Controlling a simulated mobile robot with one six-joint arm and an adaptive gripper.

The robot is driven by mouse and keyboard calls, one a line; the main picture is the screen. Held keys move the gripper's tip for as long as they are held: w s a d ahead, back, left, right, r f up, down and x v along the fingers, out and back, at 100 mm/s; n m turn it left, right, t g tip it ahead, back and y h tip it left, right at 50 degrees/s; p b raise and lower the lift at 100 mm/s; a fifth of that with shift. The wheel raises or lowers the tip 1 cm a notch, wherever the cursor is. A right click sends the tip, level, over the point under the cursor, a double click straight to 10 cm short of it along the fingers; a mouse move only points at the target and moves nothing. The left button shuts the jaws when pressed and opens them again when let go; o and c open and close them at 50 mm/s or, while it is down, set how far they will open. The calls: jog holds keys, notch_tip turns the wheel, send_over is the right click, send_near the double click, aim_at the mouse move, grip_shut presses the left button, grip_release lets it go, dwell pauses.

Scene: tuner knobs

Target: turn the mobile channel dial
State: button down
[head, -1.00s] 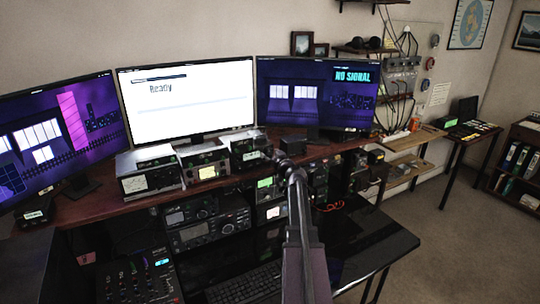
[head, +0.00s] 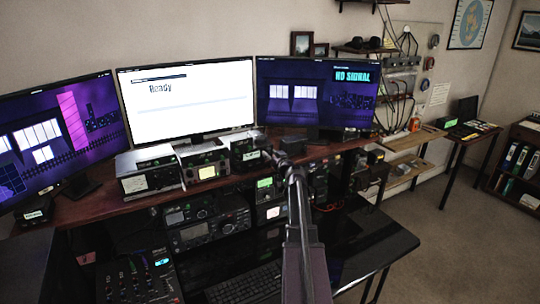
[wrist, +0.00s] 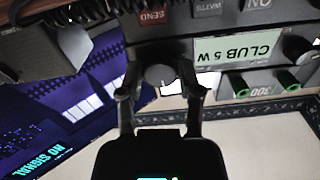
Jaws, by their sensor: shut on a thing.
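A dark round knob (wrist: 160,75) sits on the front of a dark radio in the wrist view, which is upside down. My gripper (wrist: 160,90) has one finger on each side of the knob and is shut on it. In the head view, my gripper (head: 277,156) is small and dark at the desk shelf, in front of the radios. The knob cannot be made out there.
Another unit with green-tipped knobs (wrist: 288,79) is close beside the fingers. Radios (head: 204,166) line the wooden shelf (head: 90,204) under the monitors (head: 187,98). Free floor (head: 455,240) lies to the right of the desk.

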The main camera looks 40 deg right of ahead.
jog(key=m, duration=0.8)
jog(key=shift+m, duration=0.3)
jog(key=m, duration=0.4)
jog(key=shift+r+m, duration=0.1)
jog(key=shift+m, duration=0.2)
jog(key=shift+w+m, duration=0.1)
jog(key=shift+m, duration=1.5)
jog(key=shift+c, duration=1.3)
grip_release()
jog(key=shift+a, duration=0.1)
